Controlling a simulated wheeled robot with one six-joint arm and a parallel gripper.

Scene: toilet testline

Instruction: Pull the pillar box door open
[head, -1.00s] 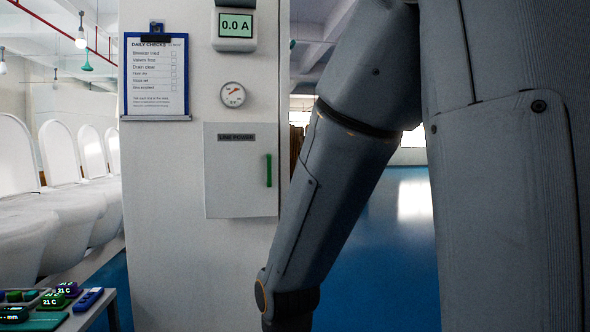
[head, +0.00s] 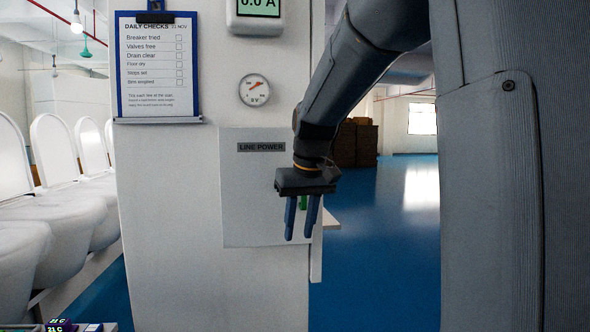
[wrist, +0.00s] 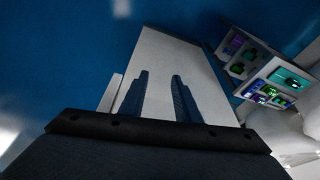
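The pillar box door (head: 250,195) is a pale panel labelled LINE POWER on the white pillar (head: 165,230). It looks shut in the head view. Its green handle (head: 303,202) is at the door's right side, mostly hidden behind my gripper. My gripper (head: 301,238) points down in front of the handle, its two blue fingers spread apart. A bit of the green shows between the fingers; I cannot tell whether they touch it. In the wrist view my gripper (wrist: 160,75) is open against a white surface, and no handle is visible there.
A clipboard (head: 156,70), a round gauge (head: 254,91) and a meter (head: 258,8) hang above the door. White toilets (head: 50,215) line the left. A bench with small devices (wrist: 265,75) shows in the wrist view. Blue floor lies clear to the right.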

